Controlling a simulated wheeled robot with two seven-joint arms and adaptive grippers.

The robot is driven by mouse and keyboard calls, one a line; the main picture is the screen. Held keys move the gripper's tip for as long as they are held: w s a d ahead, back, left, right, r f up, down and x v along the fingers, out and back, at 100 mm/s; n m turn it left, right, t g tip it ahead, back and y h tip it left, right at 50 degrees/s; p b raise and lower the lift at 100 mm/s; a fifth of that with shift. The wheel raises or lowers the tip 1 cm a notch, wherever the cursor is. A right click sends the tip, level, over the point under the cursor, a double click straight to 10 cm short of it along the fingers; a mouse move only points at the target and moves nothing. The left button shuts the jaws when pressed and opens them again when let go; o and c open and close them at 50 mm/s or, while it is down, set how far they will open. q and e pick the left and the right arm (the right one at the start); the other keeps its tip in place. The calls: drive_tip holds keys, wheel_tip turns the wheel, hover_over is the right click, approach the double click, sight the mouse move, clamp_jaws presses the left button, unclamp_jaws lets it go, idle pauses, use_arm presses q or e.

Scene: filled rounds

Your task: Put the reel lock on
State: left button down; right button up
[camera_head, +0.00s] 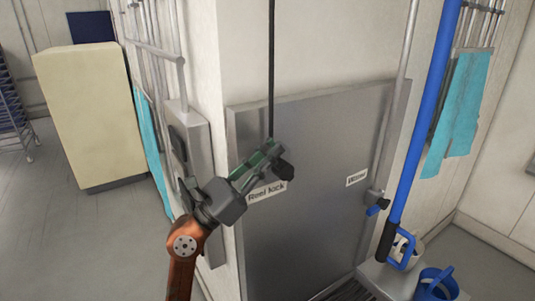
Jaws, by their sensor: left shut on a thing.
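A steel panel (320,225) carries a white label reading "Reel lock" (267,191). My left gripper (268,162), with green fingers on an orange arm, is in front of the panel just above this label. It is shut on a small black part, which looks like the reel lock (285,171). The gripper's fingers hide part of it, so its exact position cannot be told. A thin dark vertical line (271,70), like a hose or rod, runs down from above to the gripper. My right gripper is not in view.
A second white label (357,177) and a small blue-handled tap (377,206) are at the panel's right. Teal cloths (456,110) hang on racks. A cream cabinet (95,115) stands left; grey floor is clear.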

use_arm(q)
drive_tip(key=c, duration=1.8)
unclamp_jaws()
drive_tip(key=shift+d, duration=0.1)
drive_tip(key=v, duration=1.2)
drive_tip(key=shift+f, duration=0.1)
drive_tip(key=shift+c, duration=0.5)
